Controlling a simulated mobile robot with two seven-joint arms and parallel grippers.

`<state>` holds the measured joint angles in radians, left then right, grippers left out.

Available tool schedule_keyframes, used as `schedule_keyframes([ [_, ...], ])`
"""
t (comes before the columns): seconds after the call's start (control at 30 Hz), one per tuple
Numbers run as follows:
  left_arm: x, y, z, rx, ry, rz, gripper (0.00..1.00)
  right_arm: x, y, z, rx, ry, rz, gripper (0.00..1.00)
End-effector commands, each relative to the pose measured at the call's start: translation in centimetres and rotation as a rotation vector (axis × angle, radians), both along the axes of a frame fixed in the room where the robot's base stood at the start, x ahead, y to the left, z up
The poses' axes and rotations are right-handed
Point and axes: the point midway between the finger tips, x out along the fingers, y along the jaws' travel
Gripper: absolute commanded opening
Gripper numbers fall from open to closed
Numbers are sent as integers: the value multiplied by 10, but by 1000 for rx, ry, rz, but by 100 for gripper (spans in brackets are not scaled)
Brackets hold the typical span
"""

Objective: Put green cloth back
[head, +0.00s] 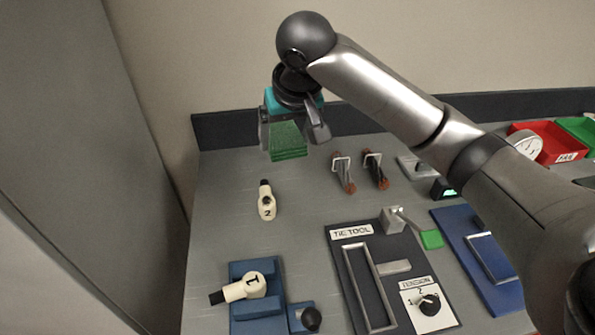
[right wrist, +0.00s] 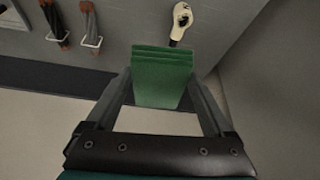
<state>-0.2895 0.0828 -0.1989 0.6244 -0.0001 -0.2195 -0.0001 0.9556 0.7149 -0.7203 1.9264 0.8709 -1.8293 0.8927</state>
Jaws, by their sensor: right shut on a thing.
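The green cloth (head: 289,141) is a folded, ridged green piece held in my right gripper (head: 291,136), above the far left part of the grey bench. In the right wrist view the cloth (right wrist: 163,78) sits between the two fingers of the right gripper (right wrist: 163,95). The cloth hangs down and appears clear of the bench top. My left gripper is in neither view.
The grey bench (head: 222,180) has a dark back rim. A TIE TOOL panel (head: 345,262), blue fixtures, a red bin (head: 548,143) and a green bin lie further right or forward.

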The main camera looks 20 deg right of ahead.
Motion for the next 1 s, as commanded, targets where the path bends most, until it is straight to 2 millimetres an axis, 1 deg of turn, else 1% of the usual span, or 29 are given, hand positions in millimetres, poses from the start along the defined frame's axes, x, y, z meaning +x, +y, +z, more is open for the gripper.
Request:
schedule_keyframes([
  [0.03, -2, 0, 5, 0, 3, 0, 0, 12, -8, 5, 4, 1, -23, 42],
  [0.1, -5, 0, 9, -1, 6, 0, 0, 26, -21, 9, 4, -1, -49, 42],
  [0.2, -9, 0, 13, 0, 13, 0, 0, 44, -38, 12, 2, 3, -82, 42],
  [0.3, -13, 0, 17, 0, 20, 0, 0, 58, -54, 13, 0, 9, -108, 42],
  [0.43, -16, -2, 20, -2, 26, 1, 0, 68, -70, 12, -2, 22, -133, 42],
  [0.57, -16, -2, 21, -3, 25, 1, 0, 73, -78, 9, -3, 30, -143, 42],
  [0.63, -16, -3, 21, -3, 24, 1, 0, 74, -80, 5, -5, 32, -145, 42],
  [0.67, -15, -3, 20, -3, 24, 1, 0, 74, -80, 1, -6, 33, -146, 42],
  [0.77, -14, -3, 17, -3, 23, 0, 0, 73, -81, -20, -8, 38, -146, 42],
  [1.0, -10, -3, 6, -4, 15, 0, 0, 72, -81, -86, -7, 38, -147, 42],
])
